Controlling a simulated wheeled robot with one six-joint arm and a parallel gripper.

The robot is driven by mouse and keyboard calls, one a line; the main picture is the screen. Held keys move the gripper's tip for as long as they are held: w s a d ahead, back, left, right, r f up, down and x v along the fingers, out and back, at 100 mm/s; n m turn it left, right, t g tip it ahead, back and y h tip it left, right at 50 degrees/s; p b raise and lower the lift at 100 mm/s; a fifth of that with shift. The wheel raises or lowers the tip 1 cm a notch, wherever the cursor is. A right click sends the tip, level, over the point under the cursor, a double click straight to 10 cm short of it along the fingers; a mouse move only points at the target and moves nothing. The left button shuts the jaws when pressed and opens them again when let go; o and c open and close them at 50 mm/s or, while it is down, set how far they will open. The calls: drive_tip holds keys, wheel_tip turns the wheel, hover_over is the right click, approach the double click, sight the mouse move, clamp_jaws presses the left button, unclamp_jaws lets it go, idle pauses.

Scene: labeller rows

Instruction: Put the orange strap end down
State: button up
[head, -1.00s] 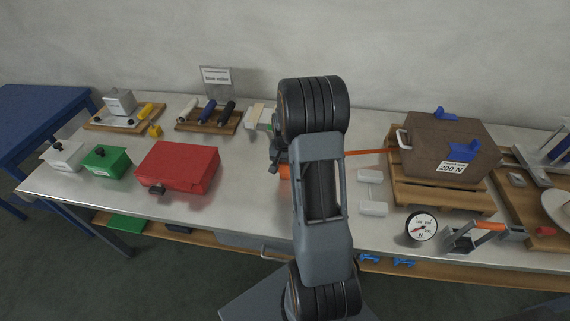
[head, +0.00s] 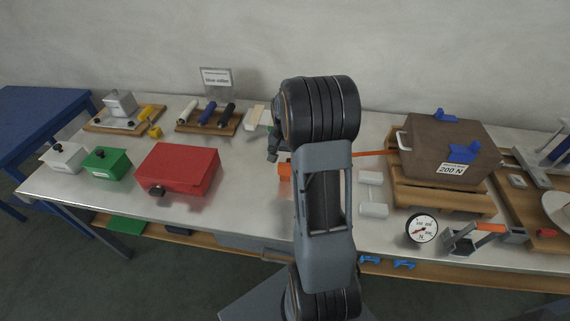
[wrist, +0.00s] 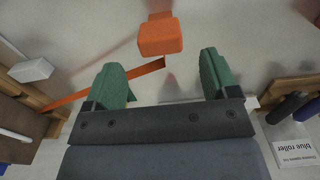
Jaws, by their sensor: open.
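The orange strap end (wrist: 160,37), a block, shows in the wrist view just beyond my fingertips, on the pale tabletop as far as I can tell. In the head view the orange strap end (head: 285,171) is partly hidden behind my arm. The orange strap (wrist: 95,88) runs from near it to the wooden pallet; it also shows in the head view (head: 370,154) leading to the brown box (head: 447,145). My gripper (wrist: 162,64), with green fingers, is open and empty, apart from the block. In the head view my arm hides most of it.
Two small white blocks (head: 373,210) and a round gauge (head: 421,229) stand right of my arm, before the wooden pallet (head: 440,198). A red box (head: 178,168) lies to the left. A rack of rollers (head: 208,121) stands behind. The table between red box and arm is clear.

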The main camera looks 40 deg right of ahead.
wheel_tip(320, 180, up, 6)
drive_tip(key=s+a+r+n+t, duration=0.2)
drive_tip(key=s+a+r+n, duration=0.15)
drive_tip(key=a+r, duration=0.4)
drive_tip(key=s+a+f+n+t, duration=0.1)
drive_tip(key=s+a+n, duration=0.4)
drive_tip(key=s+a, duration=0.6)
drive_tip(key=shift+s+a+f+t, duration=0.15)
drive_tip(key=shift+s+a+t, duration=0.15)
drive_tip(key=shift+t, duration=0.2)
drive_tip(key=shift+c, duration=0.4)
